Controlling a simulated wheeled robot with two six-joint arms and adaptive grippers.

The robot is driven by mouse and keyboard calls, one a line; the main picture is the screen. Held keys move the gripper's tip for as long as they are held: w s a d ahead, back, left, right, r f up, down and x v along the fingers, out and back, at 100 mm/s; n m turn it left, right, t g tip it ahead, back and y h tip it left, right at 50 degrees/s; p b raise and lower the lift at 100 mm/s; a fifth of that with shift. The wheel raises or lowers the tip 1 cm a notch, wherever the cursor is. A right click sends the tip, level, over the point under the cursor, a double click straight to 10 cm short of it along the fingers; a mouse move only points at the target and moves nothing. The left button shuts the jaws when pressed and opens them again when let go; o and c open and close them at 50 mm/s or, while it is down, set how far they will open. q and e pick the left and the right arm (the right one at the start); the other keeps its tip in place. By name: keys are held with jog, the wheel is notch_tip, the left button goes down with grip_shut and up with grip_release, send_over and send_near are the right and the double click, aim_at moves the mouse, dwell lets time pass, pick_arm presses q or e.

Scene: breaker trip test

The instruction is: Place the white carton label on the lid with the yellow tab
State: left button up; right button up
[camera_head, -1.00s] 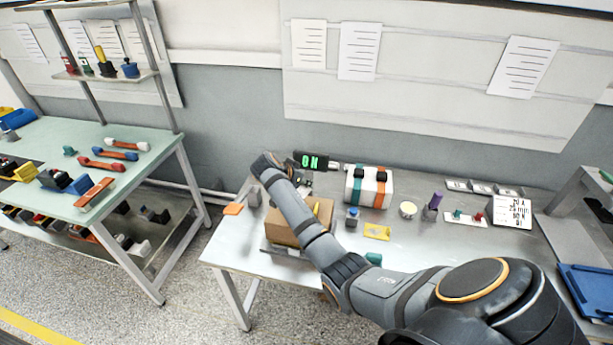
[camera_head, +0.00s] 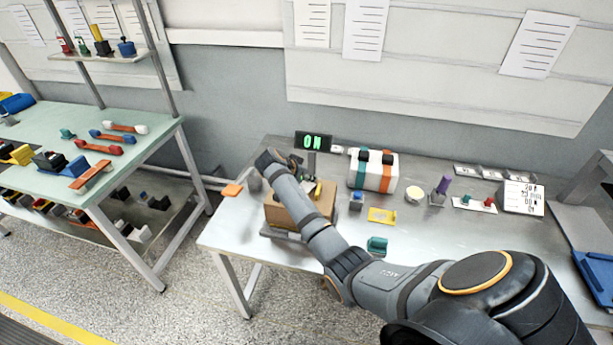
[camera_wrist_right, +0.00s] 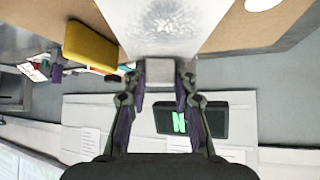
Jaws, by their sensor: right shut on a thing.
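The brown carton (camera_head: 284,217) stands near the left end of the grey table, partly hidden by my right arm. Its yellow tab (camera_head: 318,189) shows beside the forearm and again in the right wrist view (camera_wrist_right: 91,46). There, brown lid parts (camera_wrist_right: 250,27) lie on both sides of a white, mottled-grey surface (camera_wrist_right: 165,22), which appears to be the white label. My right gripper (camera_wrist_right: 162,78) is shut on a small pale grey block (camera_wrist_right: 161,70) at the near end of this surface. Whether the label touches the lid I cannot tell. My left gripper is out of view.
Behind the carton stands a black display (camera_head: 313,141) reading ON. To its right are a white unit with teal and orange bands (camera_head: 373,172), a blue-topped block (camera_head: 356,200), a yellow plate (camera_head: 381,215) and a teal block (camera_head: 377,245). An orange piece (camera_head: 232,190) lies left.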

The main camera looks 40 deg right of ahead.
jog(key=shift+f+b, duration=0.4)
jog(key=shift+f, duration=0.25)
jog(key=o, duration=1)
jog(key=shift+a+r, duration=0.15)
jog(key=shift+a, duration=0.05)
jog(key=v, duration=1.1)
jog(key=shift+s+a+r, duration=0.1)
jog(key=shift+r, duration=0.15)
